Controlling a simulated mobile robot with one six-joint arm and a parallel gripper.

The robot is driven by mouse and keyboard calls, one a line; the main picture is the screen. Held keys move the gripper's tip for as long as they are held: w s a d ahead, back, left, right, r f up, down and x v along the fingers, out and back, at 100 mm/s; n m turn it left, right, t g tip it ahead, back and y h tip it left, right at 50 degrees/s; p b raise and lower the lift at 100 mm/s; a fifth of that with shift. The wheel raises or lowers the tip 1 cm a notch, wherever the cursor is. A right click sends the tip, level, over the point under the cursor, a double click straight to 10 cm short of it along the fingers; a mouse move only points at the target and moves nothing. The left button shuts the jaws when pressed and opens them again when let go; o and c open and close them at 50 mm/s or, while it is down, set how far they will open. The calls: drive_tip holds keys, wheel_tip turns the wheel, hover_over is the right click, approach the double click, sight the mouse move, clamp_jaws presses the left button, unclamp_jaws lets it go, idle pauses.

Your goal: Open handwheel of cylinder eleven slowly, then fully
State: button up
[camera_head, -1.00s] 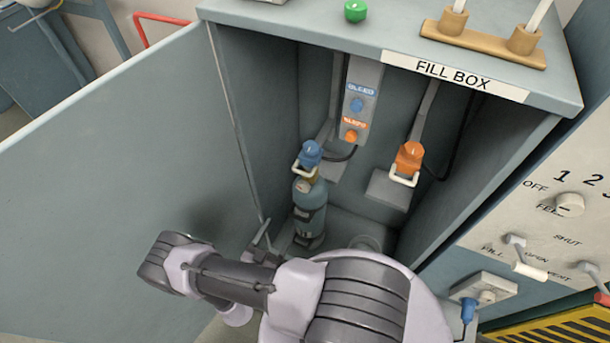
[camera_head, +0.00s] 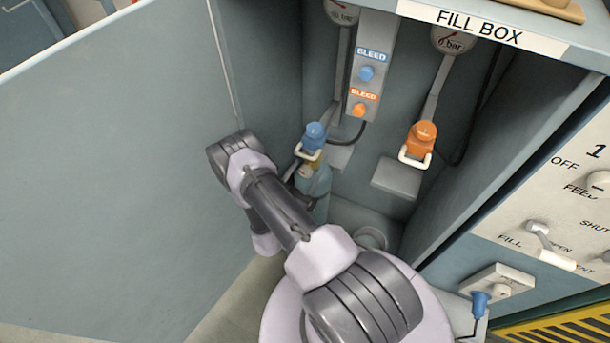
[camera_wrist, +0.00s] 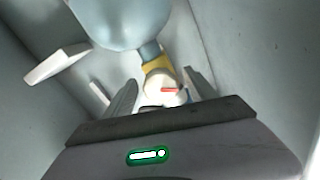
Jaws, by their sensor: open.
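The blue-grey cylinder (camera_head: 318,181) stands in the fill box, partly hidden behind my arm; no number on it can be read. A blue connector (camera_head: 315,134) with a white yoke (camera_head: 307,152) sits at its top. In the wrist view the cylinder (camera_wrist: 122,20) shows upside down, with a yellow collar (camera_wrist: 157,65) at its neck. A pale round knob with a red mark (camera_wrist: 168,90), apparently the handwheel, lies between the fingers. My gripper (camera_wrist: 160,78) is open around the neck and knob; contact cannot be told. In the head view the fingers are mostly hidden.
The open door (camera_head: 110,170) stands left of my arm. An orange connector (camera_head: 421,140) hangs at the right over a grey bracket (camera_head: 398,177). Bleed buttons (camera_head: 366,73) are on the back panel. The box's right wall (camera_head: 490,150) bounds the space.

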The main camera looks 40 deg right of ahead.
drive_tip(key=shift+c, duration=0.5)
drive_tip(key=c, duration=1.3)
